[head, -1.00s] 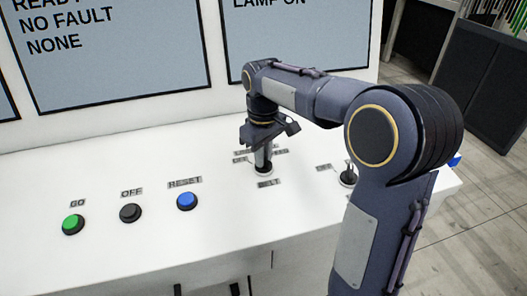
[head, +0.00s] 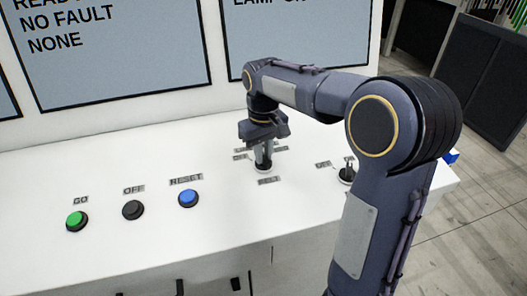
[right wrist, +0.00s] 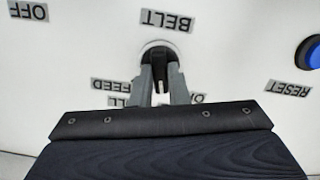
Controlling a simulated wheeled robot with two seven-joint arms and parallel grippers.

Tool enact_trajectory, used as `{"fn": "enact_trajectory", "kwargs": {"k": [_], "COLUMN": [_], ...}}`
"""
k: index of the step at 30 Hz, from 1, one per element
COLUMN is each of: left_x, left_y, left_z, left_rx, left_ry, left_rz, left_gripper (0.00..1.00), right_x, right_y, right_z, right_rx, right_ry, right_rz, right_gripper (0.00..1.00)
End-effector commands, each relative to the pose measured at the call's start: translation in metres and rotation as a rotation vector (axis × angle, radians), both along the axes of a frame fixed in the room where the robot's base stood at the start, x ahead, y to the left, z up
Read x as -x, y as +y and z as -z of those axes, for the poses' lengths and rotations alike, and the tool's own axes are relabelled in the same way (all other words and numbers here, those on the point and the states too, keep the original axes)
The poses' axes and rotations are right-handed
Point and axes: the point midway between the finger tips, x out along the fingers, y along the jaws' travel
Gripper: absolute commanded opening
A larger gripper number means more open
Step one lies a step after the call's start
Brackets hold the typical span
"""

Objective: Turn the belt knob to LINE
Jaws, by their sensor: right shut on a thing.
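The belt knob (head: 263,168) is a dark knob on a pale round base, on the white console behind its BELT label. My right gripper (head: 263,158) points down over it with its fingers on either side of the grip. In the right wrist view the gripper (right wrist: 161,85) is shut on the dark grip of the knob (right wrist: 158,72). The BELT label (right wrist: 166,20) shows upside down there. The position labels (right wrist: 110,86) near the fingers are partly covered, so I cannot tell which one the knob points at. My left gripper is out of view.
Green GO (head: 76,221), dark OFF (head: 132,209) and blue RESET (head: 188,198) buttons stand in a row to the left. A second dark knob (head: 347,173) stands to the right, close to my arm. Screens (head: 120,50) rise behind the console (head: 110,255).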

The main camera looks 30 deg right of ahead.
Motion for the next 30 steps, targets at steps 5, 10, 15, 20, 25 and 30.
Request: {"fn": "enact_trajectory", "kwargs": {"k": [5,10,15,20,25,30], "left_x": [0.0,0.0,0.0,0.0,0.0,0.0], "left_y": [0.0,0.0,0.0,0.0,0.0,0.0], "left_z": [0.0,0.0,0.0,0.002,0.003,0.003], "left_rx": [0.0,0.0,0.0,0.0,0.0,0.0], "left_ry": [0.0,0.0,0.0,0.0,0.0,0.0], "left_rz": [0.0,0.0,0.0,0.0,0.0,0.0], "left_gripper": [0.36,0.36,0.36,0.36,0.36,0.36], "right_x": [0.0,0.0,-0.001,-0.001,-0.001,-0.001], "right_y": [0.0,0.0,0.0,0.0,0.0,0.0], "right_z": [0.0,0.0,-0.003,-0.023,-0.053,-0.073], "right_rx": [0.0,0.0,0.0,-0.001,0.0,0.0], "right_ry": [-0.001,-0.001,-0.002,-0.006,-0.005,-0.002], "right_rz": [-0.001,-0.001,-0.001,-0.002,-0.001,-0.001], "right_gripper": [0.34,0.36,0.36,0.36,0.36,0.36]}}
